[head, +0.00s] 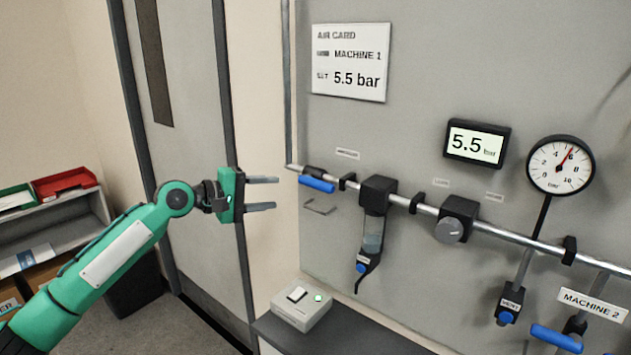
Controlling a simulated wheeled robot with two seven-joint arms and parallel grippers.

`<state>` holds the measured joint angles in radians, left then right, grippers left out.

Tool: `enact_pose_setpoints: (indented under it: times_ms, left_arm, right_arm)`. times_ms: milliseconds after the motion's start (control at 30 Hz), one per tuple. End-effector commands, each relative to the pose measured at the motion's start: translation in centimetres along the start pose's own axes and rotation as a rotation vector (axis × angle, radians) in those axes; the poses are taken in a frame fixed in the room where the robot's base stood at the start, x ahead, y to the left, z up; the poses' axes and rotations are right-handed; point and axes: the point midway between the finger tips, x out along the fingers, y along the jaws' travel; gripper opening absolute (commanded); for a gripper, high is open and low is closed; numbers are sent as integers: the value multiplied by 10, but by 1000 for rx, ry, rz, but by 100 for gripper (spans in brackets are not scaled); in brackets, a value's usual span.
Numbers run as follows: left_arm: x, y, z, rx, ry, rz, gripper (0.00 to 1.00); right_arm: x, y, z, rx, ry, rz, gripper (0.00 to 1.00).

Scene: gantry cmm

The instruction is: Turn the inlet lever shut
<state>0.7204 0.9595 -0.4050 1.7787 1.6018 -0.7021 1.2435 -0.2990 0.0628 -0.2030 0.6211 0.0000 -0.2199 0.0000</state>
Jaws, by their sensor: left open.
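The inlet lever is most likely the blue-handled lever (317,184) at the left end of the silver pipe (402,201) on the grey wall panel. Its handle lies roughly along the pipe, just below it; the small label above it is too small to read. My left gripper (263,194) is to the left of this lever, at about the same height in the picture. Its two fingers point right, spread apart with nothing between them, and do not touch the lever. My right gripper is not in view.
A filter bowl (373,235), a regulator knob (449,230), a 5.5 bar display (477,144) and a dial gauge (560,165) are along the pipe. Another blue lever (556,338) is at lower right.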

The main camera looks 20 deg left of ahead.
Motion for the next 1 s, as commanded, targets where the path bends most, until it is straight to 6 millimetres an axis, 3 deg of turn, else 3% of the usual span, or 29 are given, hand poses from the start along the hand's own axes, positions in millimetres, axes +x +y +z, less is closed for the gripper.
enact_pose_setpoints:
  times_ms: [133,267,500,800,1000]
  left_arm:
    - [-2,12,10,-13,-23,5,44]
    - [12,14,10,-14,-24,5,44]
    - [61,16,11,-14,-23,5,44]
    - [116,14,12,-13,-21,5,44]
    - [132,12,11,-12,-20,5,44]
  right_arm:
    - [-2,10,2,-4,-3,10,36]
    - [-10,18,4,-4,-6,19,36]
    - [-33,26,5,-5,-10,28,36]
    - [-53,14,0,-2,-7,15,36]
    - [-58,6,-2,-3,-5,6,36]
